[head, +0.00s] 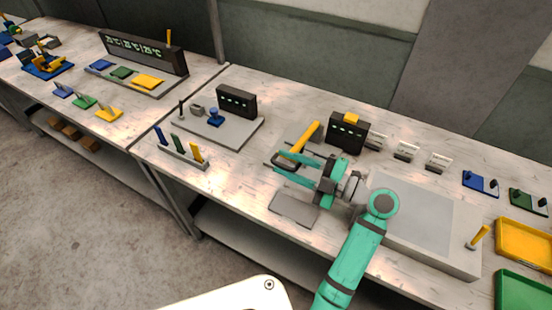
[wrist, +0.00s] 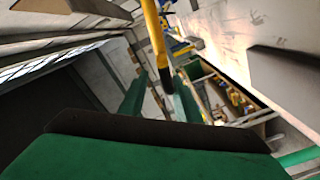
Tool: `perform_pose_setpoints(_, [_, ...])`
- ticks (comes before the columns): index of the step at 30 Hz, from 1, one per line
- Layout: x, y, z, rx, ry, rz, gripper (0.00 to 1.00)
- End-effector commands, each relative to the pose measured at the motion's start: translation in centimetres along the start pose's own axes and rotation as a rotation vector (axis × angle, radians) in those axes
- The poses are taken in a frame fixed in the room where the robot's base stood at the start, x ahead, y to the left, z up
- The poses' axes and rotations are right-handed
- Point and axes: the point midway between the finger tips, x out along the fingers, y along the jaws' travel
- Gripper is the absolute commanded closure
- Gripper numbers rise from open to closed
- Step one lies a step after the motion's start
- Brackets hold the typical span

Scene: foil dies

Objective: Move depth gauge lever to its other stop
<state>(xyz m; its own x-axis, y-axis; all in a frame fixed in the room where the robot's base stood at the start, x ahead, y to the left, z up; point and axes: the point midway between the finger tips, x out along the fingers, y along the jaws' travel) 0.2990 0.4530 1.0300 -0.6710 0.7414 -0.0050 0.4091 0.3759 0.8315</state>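A yellow lever (head: 304,137) slants over a grey base beside a dark box with a green readout (head: 347,132). Its label is not readable, so I cannot confirm it is the depth gauge lever. My gripper (head: 279,163) is at the lever's lower left end, with its teal fingers apart. I cannot tell whether they touch the lever. The lever's lower end is partly hidden by the gripper.
A large grey slab (head: 410,215) with a short yellow lever (head: 479,236) is to the right of my gripper. Blue, green and yellow handles stand in a rack (head: 180,150) to the left. Yellow (head: 525,245) and green trays (head: 522,290) sit at the far right.

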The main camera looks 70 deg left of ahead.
Motion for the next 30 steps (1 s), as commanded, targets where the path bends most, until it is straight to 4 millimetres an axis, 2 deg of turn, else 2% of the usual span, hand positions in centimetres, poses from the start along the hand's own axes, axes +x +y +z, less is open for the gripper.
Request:
perform_pose_setpoints(1, [-1.2,0.1,0.1,-0.001,-0.005,0.004,0.71])
perform_pose_setpoints(6, [-4.1,0.0,0.1,0.0,-0.003,0.002,0.71])
perform_pose_setpoints(12, [-6.1,0.0,0.1,0.001,-0.002,0.002,0.71])
perform_pose_setpoints(30, [-6.4,-0.1,0.0,0.001,0.0,0.0,0.71])
